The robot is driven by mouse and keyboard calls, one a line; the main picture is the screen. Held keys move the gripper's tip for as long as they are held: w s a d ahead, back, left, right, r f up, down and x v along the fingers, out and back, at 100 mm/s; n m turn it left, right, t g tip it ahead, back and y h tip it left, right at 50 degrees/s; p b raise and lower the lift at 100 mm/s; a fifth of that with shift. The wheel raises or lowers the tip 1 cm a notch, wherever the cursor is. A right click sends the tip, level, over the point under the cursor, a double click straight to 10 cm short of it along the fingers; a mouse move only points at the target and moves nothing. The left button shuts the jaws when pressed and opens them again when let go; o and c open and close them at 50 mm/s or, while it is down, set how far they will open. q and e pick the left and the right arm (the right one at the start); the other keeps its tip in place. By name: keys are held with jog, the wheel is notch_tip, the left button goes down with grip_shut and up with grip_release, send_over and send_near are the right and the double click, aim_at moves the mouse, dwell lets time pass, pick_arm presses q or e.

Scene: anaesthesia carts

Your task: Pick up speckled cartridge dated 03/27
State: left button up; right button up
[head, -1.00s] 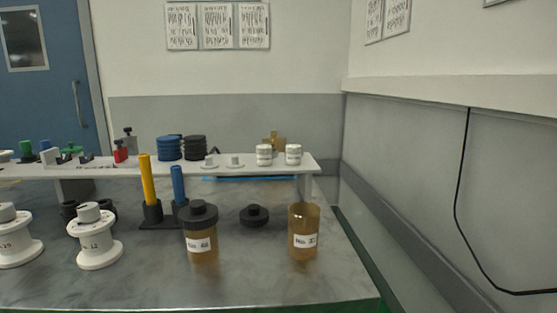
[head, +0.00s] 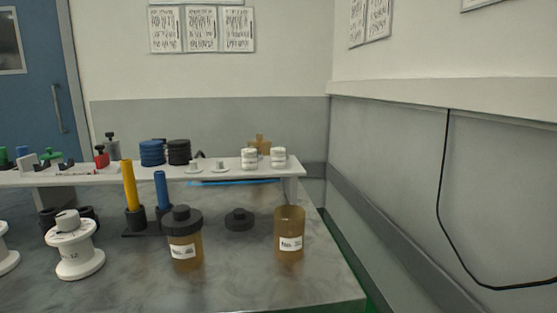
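No cartridge with a readable 03/27 date shows in the head view. Two short white cylinders, the left one (head: 249,159) and the right one (head: 278,158), stand on the right end of the raised white shelf (head: 225,173). They are too small for me to tell whether they are speckled or dated. Neither of my grippers is in view.
On the grey table (head: 230,285) stand a lidded amber jar (head: 186,245), an open amber jar (head: 289,235), a black lid (head: 239,219), a white spool (head: 75,250), and a yellow rod (head: 129,185) and blue rod (head: 161,190). A wall lies right.

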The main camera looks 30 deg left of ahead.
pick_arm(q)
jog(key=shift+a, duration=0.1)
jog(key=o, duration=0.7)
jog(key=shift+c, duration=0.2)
